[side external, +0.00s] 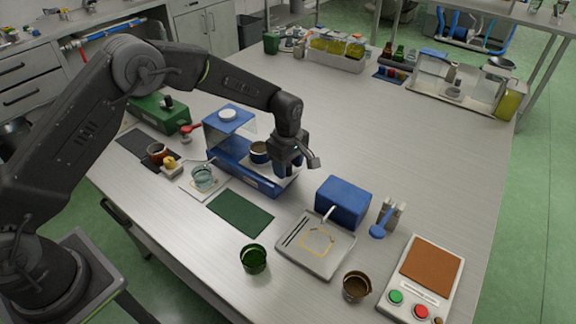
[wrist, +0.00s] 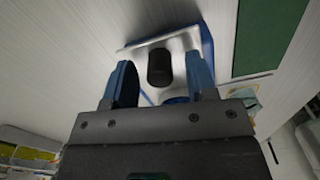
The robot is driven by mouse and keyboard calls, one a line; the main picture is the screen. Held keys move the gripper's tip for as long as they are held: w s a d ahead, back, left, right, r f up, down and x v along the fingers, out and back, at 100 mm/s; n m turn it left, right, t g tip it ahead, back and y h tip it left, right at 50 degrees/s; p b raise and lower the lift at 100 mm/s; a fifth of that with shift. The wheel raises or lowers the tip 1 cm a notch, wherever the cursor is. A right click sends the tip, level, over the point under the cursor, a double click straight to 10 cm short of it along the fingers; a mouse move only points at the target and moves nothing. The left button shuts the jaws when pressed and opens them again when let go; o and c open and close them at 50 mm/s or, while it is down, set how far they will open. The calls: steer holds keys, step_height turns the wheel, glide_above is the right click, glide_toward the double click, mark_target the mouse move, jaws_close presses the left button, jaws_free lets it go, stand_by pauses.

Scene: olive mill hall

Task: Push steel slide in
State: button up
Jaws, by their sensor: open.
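The steel slide (wrist: 183,42) shows in the wrist view as a pale metal plate with an upright black knob (wrist: 160,68). It sits out at the end of a blue device (side external: 238,170), and my gripper hides much of it in the side view. My gripper (side external: 293,168) is open above this end of the device. In the wrist view its two blue-grey fingers (wrist: 161,78) stand on either side of the knob, with gaps showing. A dark cup with a brass-coloured rim (side external: 260,151) is on the device, beside my gripper.
A blue box (side external: 343,200) and a steel tray (side external: 316,246) stand right of the device. A green mat (side external: 240,211) and a glass beaker (side external: 203,178) are in front.

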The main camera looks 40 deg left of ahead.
steer(key=shift+f, duration=0.3)
steer(key=shift+c, duration=0.5)
jaws_close()
steer(key=shift+a, duration=0.1)
